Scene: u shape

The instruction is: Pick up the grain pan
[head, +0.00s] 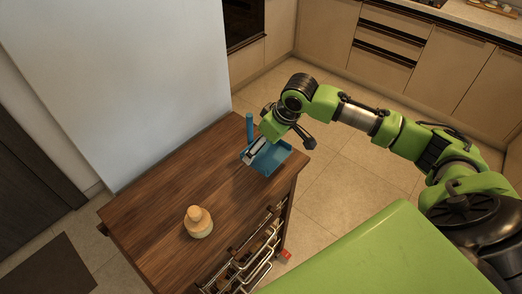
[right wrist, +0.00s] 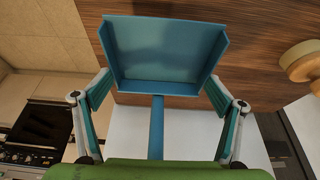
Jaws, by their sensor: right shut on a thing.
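The blue grain pan (head: 272,158) is at the far right corner of the wooden cabinet top, with its handle (head: 250,130) pointing up and away. My right gripper (head: 252,152) is at the pan, over its left part. In the right wrist view the pan (right wrist: 165,50) lies between the two widely spaced fingers (right wrist: 158,88), which meet its side walls. The gripper is shut on the pan, and the handle runs back between the fingers. I cannot tell whether the pan touches the wood. My left gripper is not in view.
A pale wooden jar-like object (head: 199,225) stands on the cabinet top (head: 160,195), clear of the pan. A tall white block (head: 120,80) rises behind the cabinet. Metal racks (head: 262,250) show on the cabinet's front side. Tiled floor (head: 335,185) is open to the right.

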